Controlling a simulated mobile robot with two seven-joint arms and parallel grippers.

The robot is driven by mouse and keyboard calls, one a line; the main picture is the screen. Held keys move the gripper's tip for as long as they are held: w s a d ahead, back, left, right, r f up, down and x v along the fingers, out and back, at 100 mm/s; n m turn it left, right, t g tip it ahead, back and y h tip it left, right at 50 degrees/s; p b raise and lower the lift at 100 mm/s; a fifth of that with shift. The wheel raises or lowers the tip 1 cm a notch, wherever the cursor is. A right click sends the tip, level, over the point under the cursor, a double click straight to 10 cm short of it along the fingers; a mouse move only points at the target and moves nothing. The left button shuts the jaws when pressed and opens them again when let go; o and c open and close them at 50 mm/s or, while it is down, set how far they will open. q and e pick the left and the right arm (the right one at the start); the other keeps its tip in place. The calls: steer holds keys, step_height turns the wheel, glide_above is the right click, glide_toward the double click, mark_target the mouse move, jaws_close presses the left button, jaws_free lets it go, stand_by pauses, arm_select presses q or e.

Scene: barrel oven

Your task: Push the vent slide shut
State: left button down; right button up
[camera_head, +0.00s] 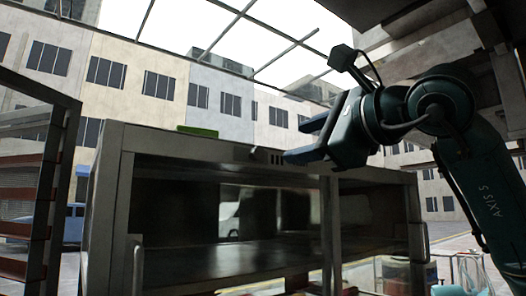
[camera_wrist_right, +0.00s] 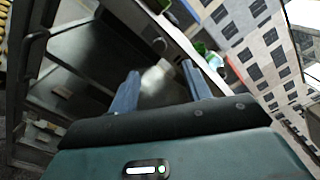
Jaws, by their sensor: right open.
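The grey metal oven (camera_head: 110,200) stands in front of me with a wide, dark opening. Dark vent slots (camera_head: 277,158) show on its top front band, just left of my right gripper; how far the slide covers them is too small to tell. A small round knob (camera_wrist_right: 160,45) sits on the band in the right wrist view. My right gripper (camera_head: 305,138) is open in front of the band, its two blue fingers pointing left. In the right wrist view, a pale blurred patch shows between the fingers (camera_wrist_right: 160,72); I cannot tell what it is. My left gripper is not in view.
A green object (camera_head: 198,131) lies on the oven's top. A rack with reddish shelves (camera_head: 35,190) stands at the left edge. An upright post (camera_head: 331,230) divides the oven front. Items stand low at the right (camera_head: 465,272). Open air lies above the oven top.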

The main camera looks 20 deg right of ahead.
mark_target(260, 153)
steer(key=p+x, duration=0.2)
steer(key=x, duration=0.9)
steer(key=shift+s+a, duration=0.1)
steer(key=shift+c, duration=0.6)
jaws_close()
